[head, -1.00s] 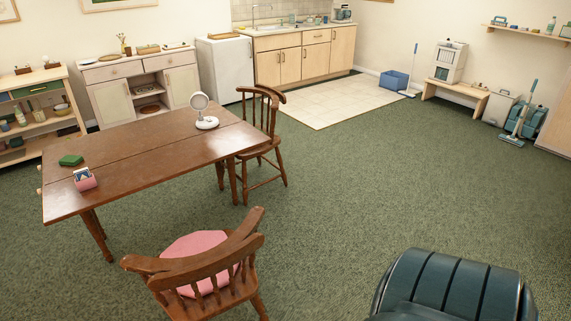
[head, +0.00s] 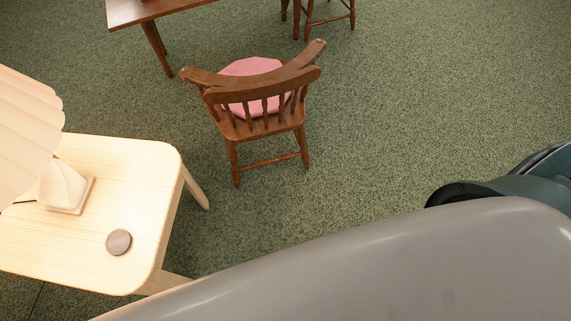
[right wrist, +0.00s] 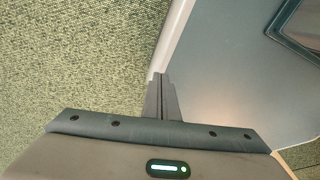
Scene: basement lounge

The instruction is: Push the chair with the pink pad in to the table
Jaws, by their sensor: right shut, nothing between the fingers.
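The wooden chair (head: 262,122) stands upright on the carpet in the head view, its spindle back toward me. A pink pad (head: 250,67) lies on its seat, partly hidden by the back rail. The brown wooden table (head: 165,10) is at the top edge, mostly out of the picture, with a strip of carpet between it and the chair. My right gripper (right wrist: 162,78) shows in the right wrist view with its dark fingers together and empty, above the carpet and a grey surface. Neither gripper shows in the head view.
A pale side table (head: 135,170) with a lamp (head: 30,125) and a round dark disc (head: 118,242) stands at left, near the chair. A second wooden chair (head: 330,18) is at the top. A dark teal seat (head: 525,182) is at right. Carpet right of the chair is clear.

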